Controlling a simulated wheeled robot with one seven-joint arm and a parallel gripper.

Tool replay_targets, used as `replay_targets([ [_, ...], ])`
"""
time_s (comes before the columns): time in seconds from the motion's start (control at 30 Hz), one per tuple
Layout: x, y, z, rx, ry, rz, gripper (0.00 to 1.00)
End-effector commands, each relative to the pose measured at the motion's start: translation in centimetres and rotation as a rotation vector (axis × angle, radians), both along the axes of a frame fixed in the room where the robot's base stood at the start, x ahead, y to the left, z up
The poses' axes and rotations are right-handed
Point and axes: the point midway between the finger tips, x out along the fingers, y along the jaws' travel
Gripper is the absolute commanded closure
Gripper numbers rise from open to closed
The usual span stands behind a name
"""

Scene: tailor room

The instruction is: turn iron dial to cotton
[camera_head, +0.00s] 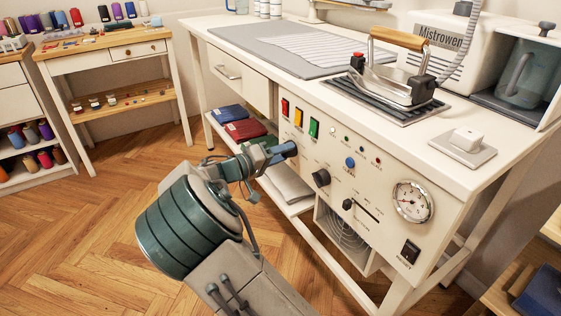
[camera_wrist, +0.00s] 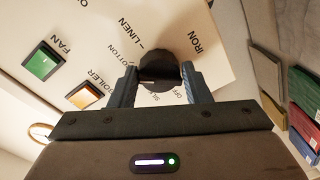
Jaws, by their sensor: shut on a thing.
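The iron dial (camera_wrist: 160,68) is a dark round knob on the white control panel, seen between my fingers in the wrist view. Around it I read IRON, LINEN, what looks like COTTON, part of SILK, and OFF. My gripper (camera_wrist: 160,84) is shut on the dial, one finger on each side. The dial's pointer is not clear, so I cannot tell its setting.
Red, yellow and green switches (camera_head: 314,127) sit above my gripper. A black knob (camera_head: 321,178), a slider lever (camera_head: 348,204) and a round gauge (camera_head: 412,201) lie to the right. The iron (camera_head: 393,83) rests on top. Folded cloths (camera_head: 246,130) lie on a shelf behind my gripper.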

Motion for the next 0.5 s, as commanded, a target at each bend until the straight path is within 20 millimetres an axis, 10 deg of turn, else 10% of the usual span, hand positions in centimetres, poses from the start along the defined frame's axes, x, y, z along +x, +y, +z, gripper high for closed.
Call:
replay_targets([
  [0.5,0.02,0.13,0.24,0.057,-0.087,0.002,0.79],
])
